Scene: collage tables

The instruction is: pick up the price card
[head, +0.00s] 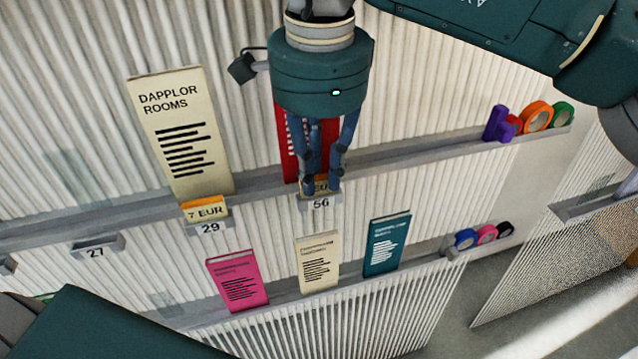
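A price card (320,187) with an orange top, its letters partly covered, stands on the upper ledge above the label 56. It is in front of a red booklet (288,145). My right gripper (321,190) points down at this card, with its blue fingers apart. The fingertips overlap the card in the picture and hide parts of it; whether they touch it I cannot tell. A second price card (205,209), reading 7 EUR, stands above the label 29, in front of the tall cream DAPPLOR ROOMS booklet (180,132). My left gripper is out of view.
Pink (238,281), cream (318,263) and teal (387,243) booklets stand on the lower ledge. Tape rolls sit at the right of the upper ledge (430,143) and lower ledge. The upper ledge is bare between the red booklet and the purple item (497,124).

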